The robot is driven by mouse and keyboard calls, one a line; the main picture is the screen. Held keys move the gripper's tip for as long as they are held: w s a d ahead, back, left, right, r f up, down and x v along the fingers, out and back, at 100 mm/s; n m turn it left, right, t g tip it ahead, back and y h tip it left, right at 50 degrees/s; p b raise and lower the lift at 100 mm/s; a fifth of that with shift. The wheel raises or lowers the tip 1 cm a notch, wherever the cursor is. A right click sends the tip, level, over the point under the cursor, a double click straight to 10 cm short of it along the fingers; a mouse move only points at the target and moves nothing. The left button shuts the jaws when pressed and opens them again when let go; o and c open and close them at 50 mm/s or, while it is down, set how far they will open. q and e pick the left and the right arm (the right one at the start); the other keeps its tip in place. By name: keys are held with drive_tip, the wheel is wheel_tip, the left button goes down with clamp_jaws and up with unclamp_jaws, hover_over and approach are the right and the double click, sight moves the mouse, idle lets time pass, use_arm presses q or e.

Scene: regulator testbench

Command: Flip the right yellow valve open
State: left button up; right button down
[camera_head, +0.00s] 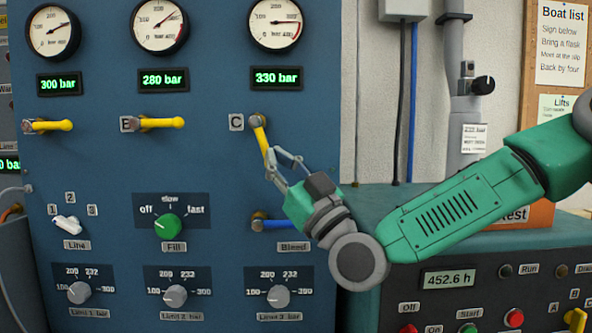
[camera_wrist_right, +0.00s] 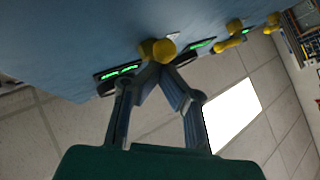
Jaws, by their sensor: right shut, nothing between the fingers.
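The right yellow valve (camera_head: 261,138), marked C, has its lever hanging steeply down and slightly to the right from its pivot. My right gripper (camera_head: 271,160) is at the lower end of this lever, its fingertips close together. In the wrist view the right gripper (camera_wrist_right: 158,68) has its tips together just at the rounded yellow end of the valve (camera_wrist_right: 162,49), with nothing visible between them. Whether the tips touch the lever I cannot tell. The left and middle yellow valves (camera_head: 52,125) (camera_head: 162,123) lie horizontal. My left gripper is not in view.
The blue panel (camera_head: 215,60) carries gauges above, with a 330 bar display (camera_head: 276,77) over valve C. A blue bleed lever (camera_head: 275,224) sits below my gripper. A green fill knob (camera_head: 168,227) is lower left. A control box (camera_head: 470,285) stands under my right arm.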

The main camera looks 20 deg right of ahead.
drive_tip(key=m+t+h+b, duration=0.1)
drive_tip(key=a+m+t+h+b, duration=0.1)
drive_tip(key=m+b, duration=0.1)
drive_tip(key=a+m+t+h+b, duration=0.1)
drive_tip(key=m+h, duration=0.1)
drive_tip(key=shift+w+f+t+b, duration=0.2)
drive_tip(key=shift+f+t+b, duration=0.1)
drive_tip(key=shift+t+b, duration=0.1)
